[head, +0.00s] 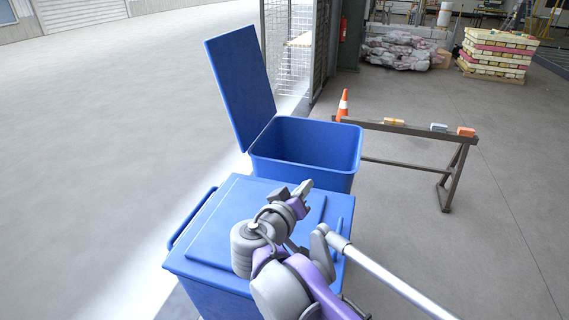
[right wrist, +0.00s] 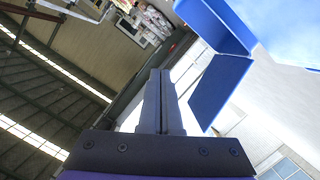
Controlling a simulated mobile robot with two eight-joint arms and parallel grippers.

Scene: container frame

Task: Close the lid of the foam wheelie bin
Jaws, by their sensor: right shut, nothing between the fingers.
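Two blue wheelie bins stand one behind the other in the head view. The far bin (head: 308,165) is open, and its lid (head: 240,85) stands up, tilted at its left side. The near bin (head: 215,290) has its lid (head: 220,225) down flat. I cannot tell from any marking which is the foam bin. My right gripper (head: 305,188) is shut and empty, above the near bin's lid and in front of the open bin. In the right wrist view its closed fingers (right wrist: 160,75) point past a blue open lid (right wrist: 218,90). My left gripper is not in view.
A wire mesh cage (head: 288,45) stands behind the raised lid. The floor at left is clear.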

